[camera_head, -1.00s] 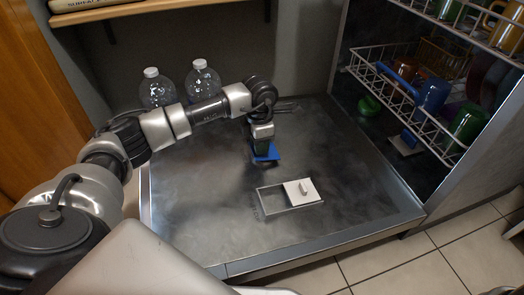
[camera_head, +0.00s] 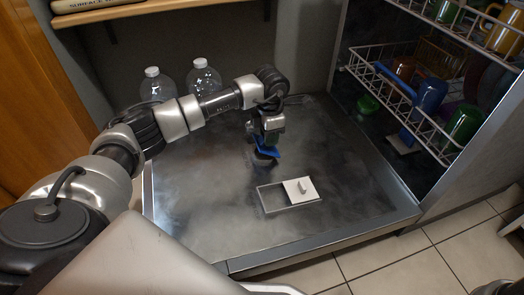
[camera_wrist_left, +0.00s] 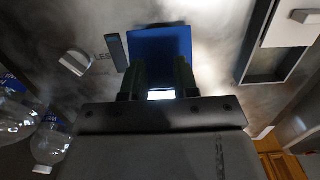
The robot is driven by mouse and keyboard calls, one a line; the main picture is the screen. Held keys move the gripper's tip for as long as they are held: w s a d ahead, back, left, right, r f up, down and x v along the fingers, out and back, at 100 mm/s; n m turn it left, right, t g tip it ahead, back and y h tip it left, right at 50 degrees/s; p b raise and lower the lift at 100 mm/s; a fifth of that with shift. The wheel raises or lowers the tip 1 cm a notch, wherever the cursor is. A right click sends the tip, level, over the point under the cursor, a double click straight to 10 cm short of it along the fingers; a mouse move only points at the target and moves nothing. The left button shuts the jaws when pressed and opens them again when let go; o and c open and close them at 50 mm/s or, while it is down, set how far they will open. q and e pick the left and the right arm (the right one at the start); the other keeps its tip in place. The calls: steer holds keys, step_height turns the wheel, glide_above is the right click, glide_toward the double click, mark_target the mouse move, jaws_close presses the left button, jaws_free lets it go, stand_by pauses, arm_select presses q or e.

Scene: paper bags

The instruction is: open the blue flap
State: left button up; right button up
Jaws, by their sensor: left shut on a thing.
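The blue flap (camera_head: 267,152) is on the metal panel, at my left gripper. It is tilted up from the panel, with a dark area beneath it. In the left wrist view the blue flap (camera_wrist_left: 160,45) shows as a flat blue square between and beyond the fingers. My left gripper (camera_head: 269,140) points down and is shut on the flap; its fingers (camera_wrist_left: 158,78) show in the wrist view on either side of the flap's near part. The exact contact is hidden. My right gripper is not seen.
A rectangular recess (camera_head: 272,199) with a white sliding lid (camera_head: 300,188) lies just in front of the flap. Two clear bottles (camera_head: 157,88) stand behind my arm. A rack (camera_head: 440,133) with mugs is at right.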

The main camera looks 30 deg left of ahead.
arm_select(q)
steer(key=shift+w+d, duration=0.95)
steer(key=shift+w, duration=0.15)
jaws_close()
steer(key=shift+w+d+f, duration=0.15)
steer(key=shift+w+d, duration=0.35)
steer(key=shift+w, duration=0.1)
steer(key=o, duration=0.7)
jaws_free()
